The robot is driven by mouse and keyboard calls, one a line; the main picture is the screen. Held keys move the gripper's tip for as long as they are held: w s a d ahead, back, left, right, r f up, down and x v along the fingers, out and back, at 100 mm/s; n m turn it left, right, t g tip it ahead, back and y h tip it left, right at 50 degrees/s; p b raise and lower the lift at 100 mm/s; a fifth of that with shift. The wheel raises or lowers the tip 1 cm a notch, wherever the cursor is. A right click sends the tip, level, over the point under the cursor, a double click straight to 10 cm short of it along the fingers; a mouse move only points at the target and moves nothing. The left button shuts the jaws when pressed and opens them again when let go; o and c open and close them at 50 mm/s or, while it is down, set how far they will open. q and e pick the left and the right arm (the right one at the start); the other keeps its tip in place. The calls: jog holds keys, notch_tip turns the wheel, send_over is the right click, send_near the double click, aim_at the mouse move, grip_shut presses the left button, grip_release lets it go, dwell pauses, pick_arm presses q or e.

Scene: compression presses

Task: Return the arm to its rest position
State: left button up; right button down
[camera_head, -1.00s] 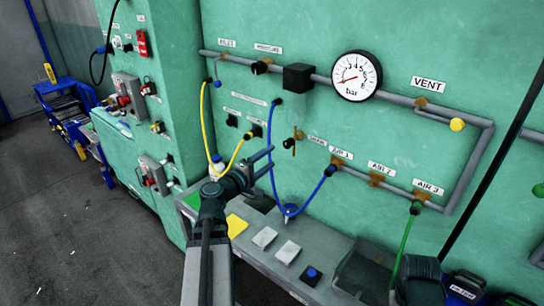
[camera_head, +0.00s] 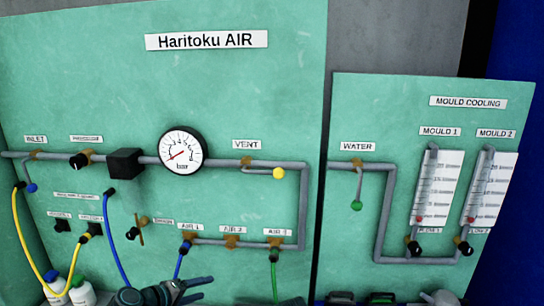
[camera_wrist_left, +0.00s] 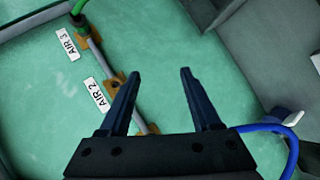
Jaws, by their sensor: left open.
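My left gripper (camera_head: 206,289) is at the bottom edge of the head view, in front of the teal air panel (camera_head: 90,35) and below the AIR 1 label. Its fingers are apart and point right. In the left wrist view the two dark fingers (camera_wrist_left: 160,74) are spread with nothing between them. The pipe with the AIR 2 label (camera_wrist_left: 97,94) and the AIR 3 label (camera_wrist_left: 68,45) shows beyond them. Most of my left arm is below the head view. My right gripper is not seen.
A blue hose (camera_head: 115,245) hangs just left of my left gripper, and a green hose (camera_head: 274,280) hangs to its right. A blue hose (camera_wrist_left: 285,130) also curves beside the gripper in the wrist view. The mould cooling panel (camera_head: 360,110) stands at the right.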

pick_arm(q)
jog(key=s+d+f+m+g+y, duration=0.2)
jog(key=s+d+f+m+g, duration=0.5)
jog(key=d, duration=0.5)
jog(key=s+d+f+m+g+y, duration=0.2)
jog(key=s+y, duration=0.4)
jog(key=s, duration=0.3)
jog(key=shift+s+d+f+m+g+y, duration=0.2)
jog(key=shift+d+f+m+g+y, duration=0.2)
jog(key=shift+f+m+g, duration=0.55)
jog(key=shift+f+t, duration=0.25)
